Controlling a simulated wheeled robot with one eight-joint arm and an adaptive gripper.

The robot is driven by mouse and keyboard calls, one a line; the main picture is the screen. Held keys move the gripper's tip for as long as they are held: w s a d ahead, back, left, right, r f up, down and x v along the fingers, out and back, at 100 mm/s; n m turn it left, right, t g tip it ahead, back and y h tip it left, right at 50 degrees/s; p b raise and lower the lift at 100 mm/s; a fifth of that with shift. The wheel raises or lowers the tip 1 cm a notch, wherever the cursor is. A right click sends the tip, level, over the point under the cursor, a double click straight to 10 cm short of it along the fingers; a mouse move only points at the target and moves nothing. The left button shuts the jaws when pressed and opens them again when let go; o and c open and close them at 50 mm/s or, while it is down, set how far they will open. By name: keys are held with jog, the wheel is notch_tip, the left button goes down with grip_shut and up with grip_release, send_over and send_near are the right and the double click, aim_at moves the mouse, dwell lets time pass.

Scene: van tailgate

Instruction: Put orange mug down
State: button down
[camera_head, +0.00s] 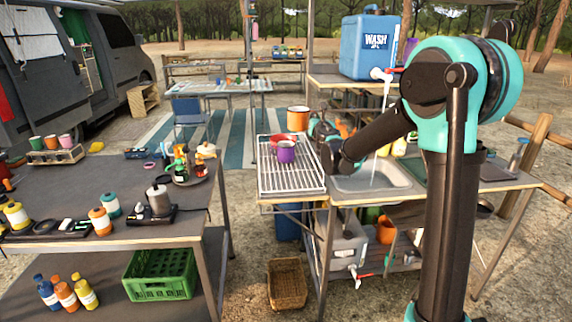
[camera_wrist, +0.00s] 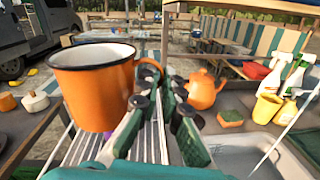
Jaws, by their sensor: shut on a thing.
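The orange mug (camera_head: 298,117) has a dark rim and a pale inside. It is upright above the far end of the white wire drying rack (camera_head: 297,184); in the head view I cannot tell its height. In the wrist view the orange mug (camera_wrist: 92,88) fills the left side, its handle between my fingers. My gripper (camera_wrist: 158,84) is shut on that handle. In the head view my gripper (camera_head: 318,128) is partly hidden behind my arm.
A purple mug (camera_head: 286,152) and a red bowl (camera_head: 281,138) are on the rack. The sink (camera_head: 372,178) lies right of it, with water running in from the blue jug (camera_head: 370,47). An orange teapot (camera_wrist: 204,90) and spray bottles (camera_wrist: 286,75) stand beyond. The rack's near half is bare.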

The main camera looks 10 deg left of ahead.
jog(key=a, duration=0.1)
jog(key=s+a, duration=0.1)
jog(key=a, duration=0.1)
jog(key=shift+f+n+y, duration=0.1)
jog(key=shift+n+y, duration=0.2)
jog(key=shift+s+f, duration=0.1)
jog(key=shift+f, duration=9.45)
jog(key=shift+f, duration=0.15)
jog(key=shift+s+f, duration=0.2)
jog(key=shift+f, duration=0.1)
jog(key=c, duration=1.7)
grip_release()
jog(key=shift+r, duration=0.1)
